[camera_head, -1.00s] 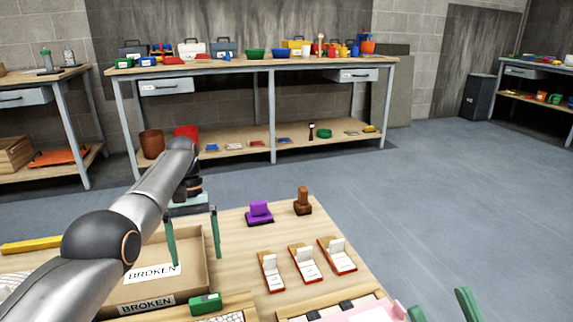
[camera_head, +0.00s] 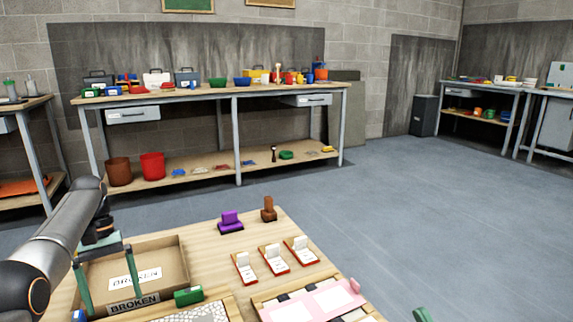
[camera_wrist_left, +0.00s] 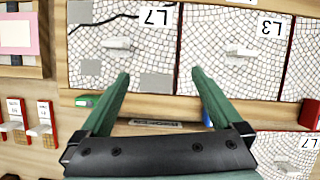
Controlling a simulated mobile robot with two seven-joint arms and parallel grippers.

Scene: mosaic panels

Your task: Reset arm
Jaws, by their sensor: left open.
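My left gripper (camera_head: 110,300) is at the lower left of the head view, its two green fingers apart with nothing between them. It is over the near left part of the cardboard box (camera_head: 183,268) marked BROKEN. The left wrist view also shows the left gripper (camera_wrist_left: 160,82) open and empty, with mosaic panels labelled L7 (camera_wrist_left: 105,62) and L3 (camera_wrist_left: 232,75) behind the fingers. Of my right gripper, only one green fingertip (camera_head: 421,314) shows at the bottom edge, so its opening is hidden.
On the wooden table are a purple stamp-like block (camera_head: 230,221), a brown one (camera_head: 268,209), several red-edged white cards (camera_head: 275,260), a green box (camera_head: 188,296) and a pink panel (camera_head: 330,300). A loaded workbench (camera_head: 210,95) stands behind. Floor at right is clear.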

